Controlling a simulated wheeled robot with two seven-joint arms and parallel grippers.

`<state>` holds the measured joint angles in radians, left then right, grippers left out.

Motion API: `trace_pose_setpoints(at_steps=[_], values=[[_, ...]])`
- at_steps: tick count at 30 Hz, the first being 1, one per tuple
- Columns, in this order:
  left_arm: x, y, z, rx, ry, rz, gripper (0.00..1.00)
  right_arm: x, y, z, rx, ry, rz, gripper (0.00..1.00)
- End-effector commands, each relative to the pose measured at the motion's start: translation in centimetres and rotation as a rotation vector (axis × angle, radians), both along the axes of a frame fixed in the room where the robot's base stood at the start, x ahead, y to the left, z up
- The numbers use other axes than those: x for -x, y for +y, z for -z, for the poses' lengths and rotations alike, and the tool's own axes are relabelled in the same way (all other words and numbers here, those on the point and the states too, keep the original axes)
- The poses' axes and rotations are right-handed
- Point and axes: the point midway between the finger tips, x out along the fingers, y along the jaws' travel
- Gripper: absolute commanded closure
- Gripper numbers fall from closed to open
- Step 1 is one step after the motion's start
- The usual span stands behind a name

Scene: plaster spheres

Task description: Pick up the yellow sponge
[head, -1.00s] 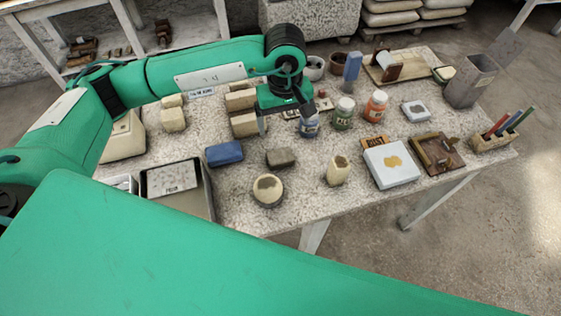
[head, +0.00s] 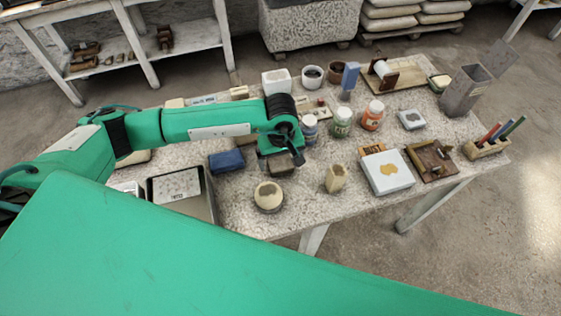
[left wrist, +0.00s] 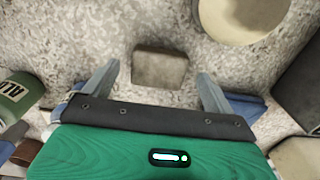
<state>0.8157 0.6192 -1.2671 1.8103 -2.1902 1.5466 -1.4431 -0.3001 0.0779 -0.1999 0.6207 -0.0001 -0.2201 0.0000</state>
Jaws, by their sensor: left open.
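No plainly yellow sponge stands out. A small grey-brown block (head: 284,169), sponge-like in shape, lies on the speckled table (head: 236,196), mostly hidden under my left gripper in the head view. In the left wrist view this block (left wrist: 160,68) shows between the fingers, and neither finger visibly touches it. My left gripper (left wrist: 156,84) is open and empty, pointing down over the block. It also shows in the head view (head: 282,160). My right gripper is not in view.
A blue block (head: 227,160) lies left of the gripper. Blue, green (head: 342,122) and orange (head: 372,115) jars stand behind right.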

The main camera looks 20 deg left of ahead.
Motion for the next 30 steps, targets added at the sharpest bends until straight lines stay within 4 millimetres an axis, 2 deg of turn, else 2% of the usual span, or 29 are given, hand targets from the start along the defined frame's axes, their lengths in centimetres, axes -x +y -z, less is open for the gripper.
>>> trace_pose_setpoints(at_steps=[4,11,14,18,19,22,23,30], values=[[0.0,-0.1,1.4,0.001,0.001,0.0,0.11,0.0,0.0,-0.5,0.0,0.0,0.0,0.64],[0.0,0.0,1.7,0.001,-0.001,0.001,0.11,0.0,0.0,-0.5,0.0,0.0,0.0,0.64],[0.0,0.0,1.6,0.001,-0.001,0.001,0.27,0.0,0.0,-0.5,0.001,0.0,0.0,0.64],[0.0,0.0,1.6,0.001,-0.001,0.0,0.54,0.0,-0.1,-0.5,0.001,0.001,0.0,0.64],[0.0,0.0,1.6,0.001,-0.001,0.0,0.58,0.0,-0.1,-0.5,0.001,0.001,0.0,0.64],[0.0,0.0,1.6,0.001,-0.001,0.0,0.59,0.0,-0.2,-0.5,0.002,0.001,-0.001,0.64],[0.0,0.0,1.6,0.001,-0.001,0.0,0.62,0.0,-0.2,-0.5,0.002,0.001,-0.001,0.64],[-0.1,0.0,1.5,0.001,-0.001,0.001,0.62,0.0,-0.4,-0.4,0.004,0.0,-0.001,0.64]])
